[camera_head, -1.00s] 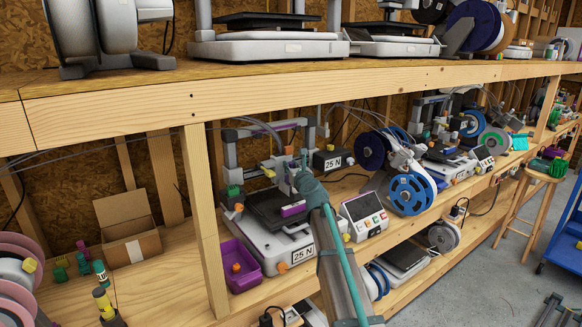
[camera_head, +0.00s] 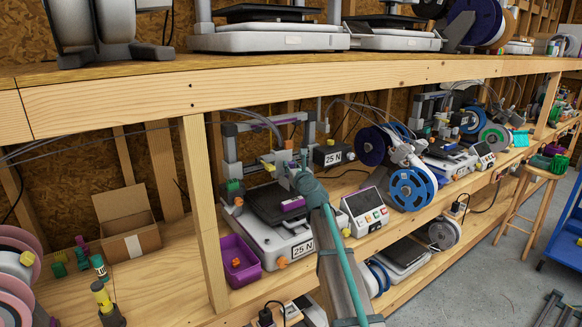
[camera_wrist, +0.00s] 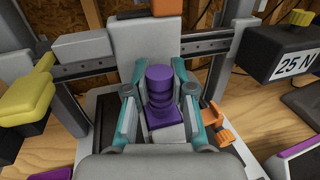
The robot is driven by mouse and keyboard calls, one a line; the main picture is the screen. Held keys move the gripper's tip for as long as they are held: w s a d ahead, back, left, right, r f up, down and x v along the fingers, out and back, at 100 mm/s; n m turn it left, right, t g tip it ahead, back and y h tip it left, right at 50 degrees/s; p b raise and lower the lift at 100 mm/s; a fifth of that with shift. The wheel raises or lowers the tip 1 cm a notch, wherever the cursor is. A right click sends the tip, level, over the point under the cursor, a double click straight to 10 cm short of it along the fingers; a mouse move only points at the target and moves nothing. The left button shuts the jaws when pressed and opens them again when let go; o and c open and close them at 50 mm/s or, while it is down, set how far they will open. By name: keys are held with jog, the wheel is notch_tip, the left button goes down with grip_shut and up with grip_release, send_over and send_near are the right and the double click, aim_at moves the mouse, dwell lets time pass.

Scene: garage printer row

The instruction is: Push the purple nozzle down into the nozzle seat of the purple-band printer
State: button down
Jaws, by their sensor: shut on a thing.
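The purple nozzle (camera_wrist: 161,90) is a ribbed purple piece with a wider, squarish foot, upright in the wrist view. My gripper (camera_wrist: 160,78) has its teal-and-grey fingers shut on both sides of it. In the head view my gripper (camera_head: 290,168) is at the print head of the lower-shelf printer (camera_head: 280,240), above its dark bed. This printer has a purple strip on its top bar (camera_head: 262,125) and a purple piece at the front. The nozzle seat is hidden, and I cannot tell how deep the nozzle sits.
A yellow part (camera_wrist: 28,100) stands left of the fingers and an orange clip (camera_wrist: 219,126) close on the right. A black "25 N" box (camera_head: 332,156) is right of the print head. A purple bin (camera_head: 240,262) and a wooden post (camera_head: 204,215) are at the printer's left.

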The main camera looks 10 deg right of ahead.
jog(key=c, duration=0.9)
grip_release()
jog(key=shift+f, duration=0.1)
jog(key=s, duration=0.4)
jog(key=s+d, duration=0.1)
jog(key=s, duration=0.3)
jog(key=s+d, duration=0.1)
jog(key=s, duration=0.2)
jog(key=shift+s, duration=0.4)
